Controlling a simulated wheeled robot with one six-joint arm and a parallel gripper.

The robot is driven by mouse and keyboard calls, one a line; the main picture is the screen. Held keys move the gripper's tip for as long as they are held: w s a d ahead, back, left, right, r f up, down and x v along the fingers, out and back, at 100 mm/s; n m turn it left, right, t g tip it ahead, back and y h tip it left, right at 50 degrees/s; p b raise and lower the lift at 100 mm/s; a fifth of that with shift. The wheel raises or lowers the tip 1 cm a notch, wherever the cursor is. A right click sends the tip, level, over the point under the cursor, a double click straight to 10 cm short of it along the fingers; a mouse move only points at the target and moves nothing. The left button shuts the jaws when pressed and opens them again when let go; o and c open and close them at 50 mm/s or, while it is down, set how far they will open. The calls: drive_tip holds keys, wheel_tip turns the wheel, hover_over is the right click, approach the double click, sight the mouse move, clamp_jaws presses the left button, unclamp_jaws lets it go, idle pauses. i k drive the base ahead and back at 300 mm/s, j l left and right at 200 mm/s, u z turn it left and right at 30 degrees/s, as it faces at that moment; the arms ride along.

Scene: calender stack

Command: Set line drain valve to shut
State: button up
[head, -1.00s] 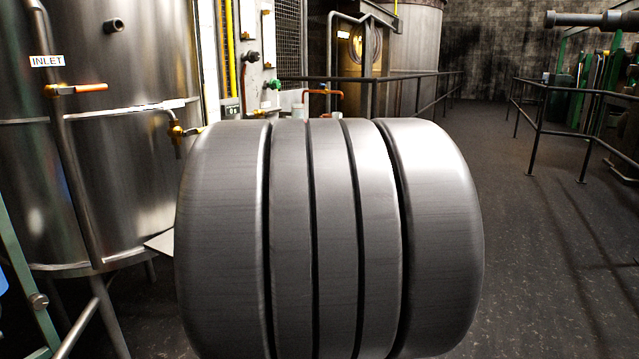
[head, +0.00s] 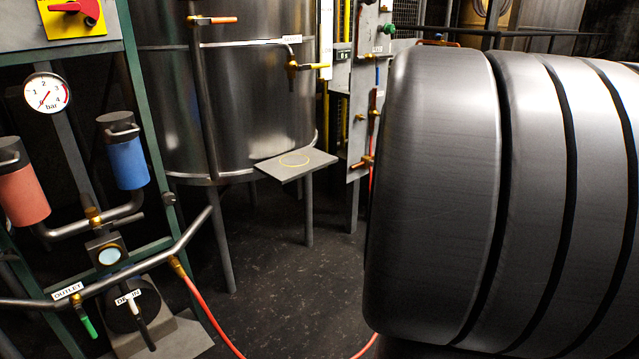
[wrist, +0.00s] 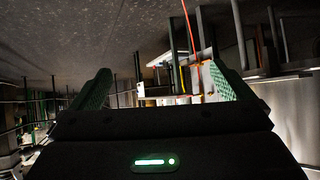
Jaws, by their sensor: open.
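A valve labelled DRAIN (head: 128,297) is at the lower left of the head view. Its dark lever (head: 144,328) hangs down and slightly to the right, below a sloping pipe. I cannot tell from this view whether the valve is open or shut. My gripper (wrist: 160,88) shows in the wrist view with its green-lined fingers spread wide and nothing between them. The wrist view is upside down, and the DRAIN valve cannot be made out in it. My gripper is not seen in the head view.
Beside DRAIN is an OUTLET valve with a green handle (head: 86,326). Red and blue canisters (head: 126,160) and a pressure gauge (head: 47,94) are above. A red hose (head: 209,316) loops across the floor. A tank (head: 240,110) and small grey platform (head: 296,163) stand behind.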

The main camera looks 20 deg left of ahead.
sight(136, 314)
drive_tip(key=k+j+u, duration=0.1)
drive_tip(key=j, duration=0.25)
drive_tip(key=k+j+u, duration=0.1)
drive_tip(key=j, duration=0.25)
drive_tip(key=k+j+u, duration=0.25)
drive_tip(key=j, duration=0.45)
drive_tip(key=k, duration=0.1)
